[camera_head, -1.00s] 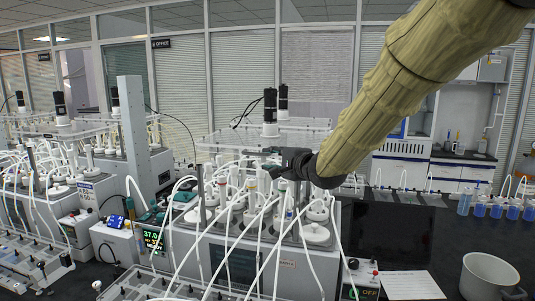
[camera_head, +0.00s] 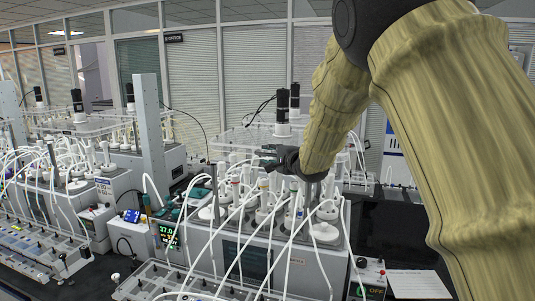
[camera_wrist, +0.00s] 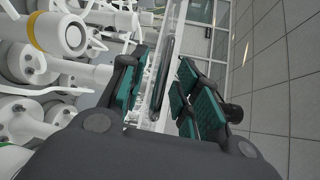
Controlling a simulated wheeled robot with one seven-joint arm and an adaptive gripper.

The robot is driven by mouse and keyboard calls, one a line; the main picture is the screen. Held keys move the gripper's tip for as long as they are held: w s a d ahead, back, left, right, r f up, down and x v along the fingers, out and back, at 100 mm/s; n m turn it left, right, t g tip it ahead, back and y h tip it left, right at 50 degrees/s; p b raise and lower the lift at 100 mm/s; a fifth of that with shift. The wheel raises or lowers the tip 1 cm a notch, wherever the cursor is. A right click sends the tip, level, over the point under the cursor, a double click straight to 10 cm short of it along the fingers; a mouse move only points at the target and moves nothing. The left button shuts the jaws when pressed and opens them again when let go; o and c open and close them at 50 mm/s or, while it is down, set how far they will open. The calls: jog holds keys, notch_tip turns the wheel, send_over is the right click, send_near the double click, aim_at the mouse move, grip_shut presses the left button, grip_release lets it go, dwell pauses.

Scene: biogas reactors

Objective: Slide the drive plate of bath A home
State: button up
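The drive plate (camera_head: 235,140) of the near bath is a clear, level sheet above the vessels, with black motors (camera_head: 282,108) standing on it. The bath body (camera_head: 245,262) has a lit display reading about 37.0. My gripper (camera_head: 270,158) is at the plate's front edge, partly hidden by its own wrist. In the wrist view my gripper (camera_wrist: 165,95) has its teal-padded fingers apart. The clear plate's edge (camera_wrist: 176,30), with a dark slot or bar, runs between them. Gaps show beside it, so a firm hold does not show.
White tubes (camera_head: 225,235) arch over vessels below and in front of the gripper. A grey post (camera_head: 147,125) and a second bath (camera_head: 75,195) stand left. A tubing rack (camera_head: 185,285) lies in front. Dark bench at right is partly clear, with a paper sheet (camera_head: 415,283).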

jog(key=shift+a+r, duration=0.1)
jog(key=shift+a, duration=0.3)
jog(key=shift+w+d, duration=0.1)
jog(key=shift+c, duration=0.8)
grip_shut()
